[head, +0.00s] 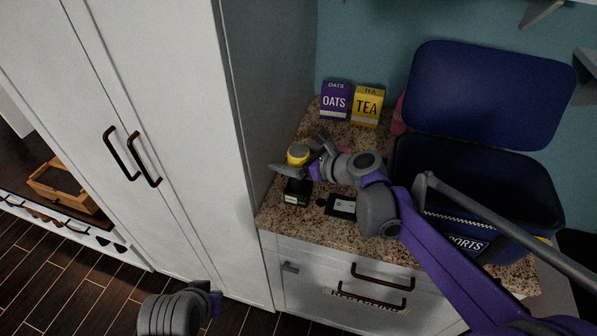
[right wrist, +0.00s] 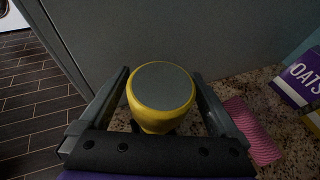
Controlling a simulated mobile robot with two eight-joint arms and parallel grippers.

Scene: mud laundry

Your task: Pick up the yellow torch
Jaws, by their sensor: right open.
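The yellow torch (head: 298,154) stands upright on the granite counter, near its left end by the cabinet side. In the right wrist view the torch (right wrist: 160,92) shows its grey round top and yellow body, between the two fingers. My right gripper (head: 300,155) is open, with one finger on each side of the torch; I cannot tell whether either finger touches it. The torch's lower part is hidden. My left arm shows only as a grey part (head: 175,312) at the bottom of the head view; its fingers cannot be made out.
A purple oats box (head: 335,101) and a yellow tea box (head: 367,106) stand behind. A pink item (right wrist: 252,130) lies right of the gripper. A small dark box (head: 297,192) and a black card (head: 341,206) lie in front. A large open blue bin (head: 480,185) fills the right side.

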